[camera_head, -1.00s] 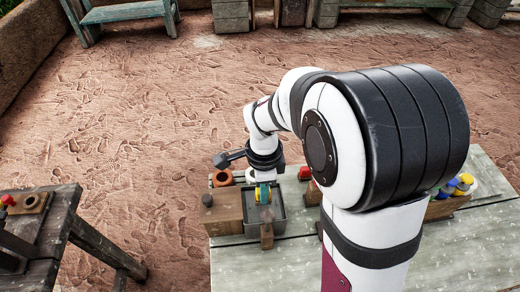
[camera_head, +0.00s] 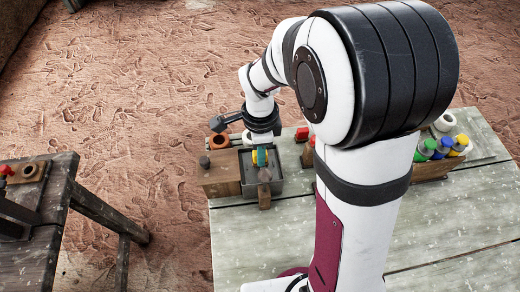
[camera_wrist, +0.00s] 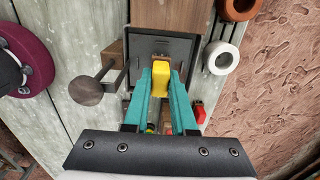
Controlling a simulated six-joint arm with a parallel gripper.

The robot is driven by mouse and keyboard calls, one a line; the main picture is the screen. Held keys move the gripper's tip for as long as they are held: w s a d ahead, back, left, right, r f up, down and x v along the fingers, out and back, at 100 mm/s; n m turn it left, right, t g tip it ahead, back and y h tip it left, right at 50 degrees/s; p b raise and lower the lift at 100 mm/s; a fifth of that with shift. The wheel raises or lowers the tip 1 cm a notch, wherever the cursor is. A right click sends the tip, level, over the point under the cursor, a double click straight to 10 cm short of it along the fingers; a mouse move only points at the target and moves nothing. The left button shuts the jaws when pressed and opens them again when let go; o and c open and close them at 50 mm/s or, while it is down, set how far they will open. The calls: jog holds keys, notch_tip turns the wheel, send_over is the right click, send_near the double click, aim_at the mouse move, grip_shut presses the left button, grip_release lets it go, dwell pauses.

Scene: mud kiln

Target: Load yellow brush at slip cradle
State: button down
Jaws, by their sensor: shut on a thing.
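My gripper (camera_wrist: 161,77) points down over a dark grey tray-like holder, which I take for the slip cradle (camera_wrist: 188,48). Its teal fingers are shut on a yellow piece, the yellow brush (camera_wrist: 161,72), in the wrist view. A brown part shows just beyond the yellow one, at the tray's middle.
A wooden block (camera_head: 222,174) stands left of the cradle. Terracotta (camera_wrist: 237,8) and white (camera_wrist: 221,57) rings lie beside it. A red-topped item (camera_head: 302,134) is to the right. Several coloured bottles (camera_head: 443,146) stand further right. The table's front is clear.

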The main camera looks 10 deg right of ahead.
jog(key=shift+f, duration=0.9)
dwell(0.6)
dwell(0.4)
jog(key=shift+r, duration=3.55)
